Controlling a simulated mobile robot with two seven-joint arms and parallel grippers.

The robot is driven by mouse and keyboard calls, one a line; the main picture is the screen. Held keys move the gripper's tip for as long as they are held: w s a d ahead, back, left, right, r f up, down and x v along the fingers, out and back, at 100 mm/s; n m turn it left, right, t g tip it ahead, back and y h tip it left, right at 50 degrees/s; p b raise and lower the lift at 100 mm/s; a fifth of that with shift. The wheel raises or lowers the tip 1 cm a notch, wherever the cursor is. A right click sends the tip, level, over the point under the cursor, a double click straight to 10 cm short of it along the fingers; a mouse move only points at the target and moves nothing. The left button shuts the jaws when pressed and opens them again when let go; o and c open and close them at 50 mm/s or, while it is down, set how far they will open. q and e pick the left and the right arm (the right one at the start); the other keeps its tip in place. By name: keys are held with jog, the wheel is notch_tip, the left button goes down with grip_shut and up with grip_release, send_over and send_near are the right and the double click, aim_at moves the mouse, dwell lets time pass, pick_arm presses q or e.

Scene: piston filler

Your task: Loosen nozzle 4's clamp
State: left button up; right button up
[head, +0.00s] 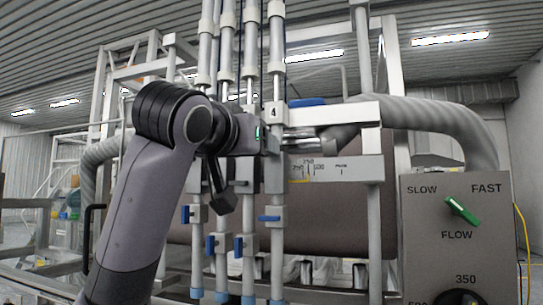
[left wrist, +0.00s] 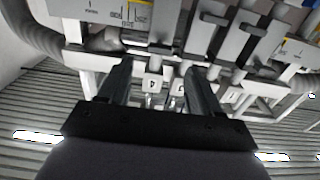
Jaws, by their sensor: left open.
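The nozzle 4 clamp block, marked with a "4" label (head: 273,113), sits on the rightmost of several vertical nozzle tubes, at the horizontal rail. My left gripper (head: 268,140) is just below and in front of this label; its fingertips are mostly hidden in the head view. In the left wrist view, which looks upside down, the two dark fingers of my left gripper (left wrist: 157,68) are spread apart, with the "4" label (left wrist: 151,84) between them. I see nothing held, and cannot tell whether the fingers touch the clamp. My right gripper is in neither view.
A blue handle (head: 307,102) lies on the rail right of the label. Blue-handled valves (head: 268,218) sit lower on the tubes. A scale plate (head: 335,169) is right of nozzle 4. A control box (head: 457,235) with a green knob (head: 462,210) stands at the right.

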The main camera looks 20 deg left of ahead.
pick_arm(q)
jog(key=w+p, duration=0.2)
jog(key=w, duration=0.4)
jog(key=shift+w+p, duration=0.25)
jog(key=shift+p, duration=0.05)
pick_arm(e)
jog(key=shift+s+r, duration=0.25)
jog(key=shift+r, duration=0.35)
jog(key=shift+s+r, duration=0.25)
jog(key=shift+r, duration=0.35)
pick_arm(q)
jog(key=shift+d, duration=0.1)
jog(key=c, duration=1)
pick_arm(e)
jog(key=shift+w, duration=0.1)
